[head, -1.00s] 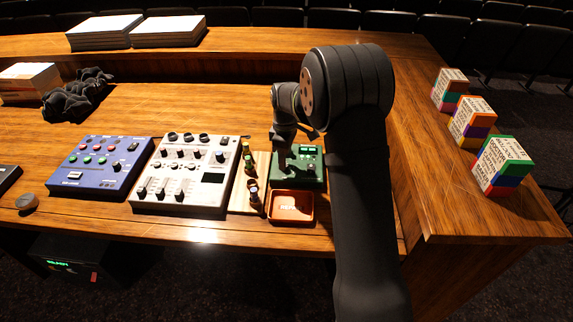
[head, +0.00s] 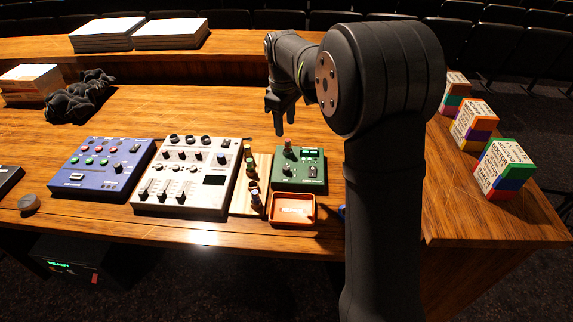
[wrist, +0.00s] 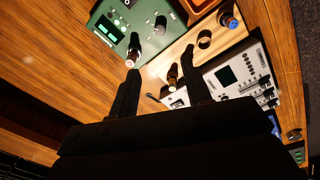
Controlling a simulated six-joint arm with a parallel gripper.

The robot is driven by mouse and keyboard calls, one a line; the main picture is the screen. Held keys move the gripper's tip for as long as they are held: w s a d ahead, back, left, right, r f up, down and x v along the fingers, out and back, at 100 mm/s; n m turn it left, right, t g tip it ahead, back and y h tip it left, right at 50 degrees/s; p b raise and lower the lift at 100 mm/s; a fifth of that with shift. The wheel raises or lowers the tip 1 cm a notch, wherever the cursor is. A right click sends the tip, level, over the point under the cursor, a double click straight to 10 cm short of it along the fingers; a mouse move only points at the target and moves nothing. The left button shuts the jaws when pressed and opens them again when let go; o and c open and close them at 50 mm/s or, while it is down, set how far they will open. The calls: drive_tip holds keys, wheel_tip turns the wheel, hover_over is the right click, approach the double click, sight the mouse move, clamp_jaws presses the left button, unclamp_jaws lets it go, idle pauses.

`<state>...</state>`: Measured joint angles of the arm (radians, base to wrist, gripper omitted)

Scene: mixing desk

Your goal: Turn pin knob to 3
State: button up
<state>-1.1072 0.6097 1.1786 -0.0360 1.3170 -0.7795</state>
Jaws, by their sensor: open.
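A green box (head: 315,158) sits on the desk in the head view, right of a light wooden rack. It bears several knobs and lit green displays. One tall knob (head: 288,147) stands at its back left; I cannot tell which knob is the pin knob, nor read its setting. In the wrist view the green box (wrist: 150,8) is at the top, with a tall knob (wrist: 132,48) near a fingertip and a grey knob (wrist: 160,24) beside it. My gripper (head: 280,122) is open and empty, above and behind the box; its spread fingers also show in the wrist view (wrist: 161,62).
The wooden rack (head: 263,162) holds several small upright parts. An orange tray (head: 293,221) lies in front of the green box. A white mixer (head: 205,150) and a blue panel (head: 85,182) stand left. Coloured blocks (head: 498,168) line the right edge.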

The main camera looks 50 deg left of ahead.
sight(287, 168)
drive_tip(key=f, duration=1.7)
drive_tip(key=shift+w+a, duration=0.15)
drive_tip(key=shift+w, duration=0.25)
clamp_jaws()
